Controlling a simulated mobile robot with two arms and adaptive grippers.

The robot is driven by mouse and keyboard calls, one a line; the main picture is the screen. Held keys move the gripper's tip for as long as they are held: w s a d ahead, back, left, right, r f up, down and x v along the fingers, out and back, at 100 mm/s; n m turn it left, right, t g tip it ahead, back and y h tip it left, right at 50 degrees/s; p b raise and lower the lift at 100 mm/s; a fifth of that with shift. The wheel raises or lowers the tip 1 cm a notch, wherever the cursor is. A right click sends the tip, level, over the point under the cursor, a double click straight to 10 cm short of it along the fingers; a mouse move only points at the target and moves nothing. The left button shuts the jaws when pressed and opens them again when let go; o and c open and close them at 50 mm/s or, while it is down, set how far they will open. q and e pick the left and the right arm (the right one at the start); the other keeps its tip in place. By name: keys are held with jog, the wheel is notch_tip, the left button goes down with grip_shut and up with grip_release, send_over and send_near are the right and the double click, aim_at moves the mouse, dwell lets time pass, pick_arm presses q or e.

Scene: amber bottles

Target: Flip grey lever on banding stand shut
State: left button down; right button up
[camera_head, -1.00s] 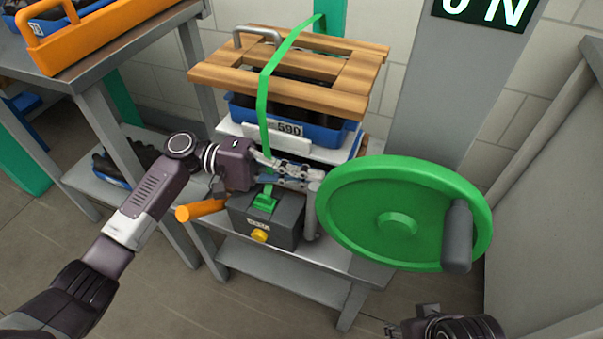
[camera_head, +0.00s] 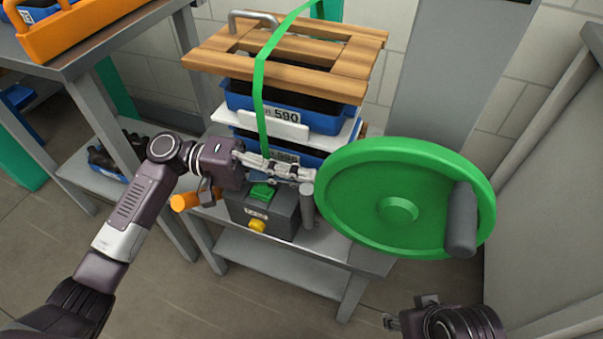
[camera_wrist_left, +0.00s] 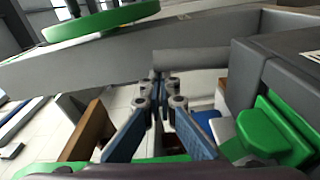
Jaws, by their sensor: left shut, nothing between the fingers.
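The banding stand has a grey box (camera_head: 283,222) with a green button, a yellow knob (camera_head: 257,226) and an orange handle. A short grey lever (camera_head: 308,207) stands upright at the box's right side, beside the green wheel (camera_head: 345,215). My left gripper (camera_head: 306,178) is shut and empty. Its fingertips are at the lever's upper end; contact is unclear. In the left wrist view a grey bar (camera_wrist_left: 192,60), apparently the lever, lies just beyond the closed fingertips (camera_wrist_left: 160,92). My right gripper (camera_head: 408,310) is at the bottom edge, away from the stand; its fingers are unclear.
A green strap (camera_head: 259,95) runs over a wooden frame (camera_head: 300,78) on stacked blue crates (camera_head: 320,116) behind my left gripper. The big green wheel with its dark crank closes off the right side. A shelf unit with an orange tray (camera_head: 75,35) stands at the left.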

pick_arm(q)
notch_tip(320, 180, up, 10)
dwell(0.5)
